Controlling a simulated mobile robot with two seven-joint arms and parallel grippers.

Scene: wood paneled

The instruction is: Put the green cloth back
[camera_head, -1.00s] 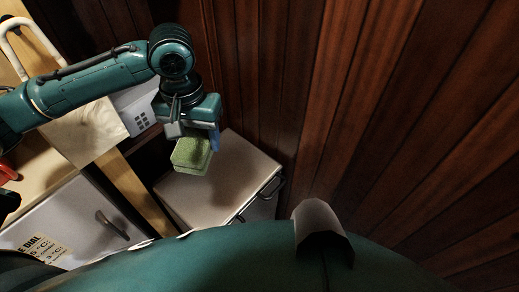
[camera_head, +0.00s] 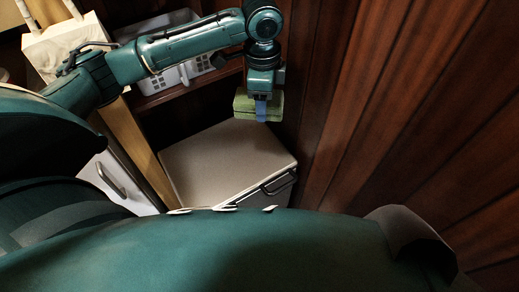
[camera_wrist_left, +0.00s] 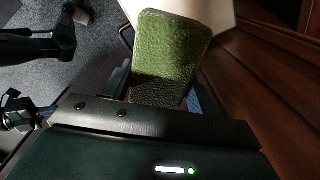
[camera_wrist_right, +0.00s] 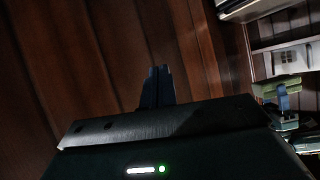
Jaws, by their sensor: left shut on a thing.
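The green cloth (camera_head: 243,108) looks like a thick folded block. My left gripper (camera_head: 262,104) is shut on it and holds it in the air, beyond the back of a pale-topped low cabinet (camera_head: 222,162) in the head view, near the wood wall. In the left wrist view the cloth (camera_wrist_left: 168,50) sticks out from between the fingers, with a pale surface behind it. My right gripper (camera_wrist_right: 157,86) shows only in the right wrist view. Its fingers are together with nothing visible between them, facing dark wood panels.
White baskets (camera_head: 163,78) stand on a shelf behind my left arm. A white cabinet door with a handle (camera_head: 111,181) is at the left. The wood-paneled wall (camera_head: 390,110) closes off the right side. The low cabinet's top is bare.

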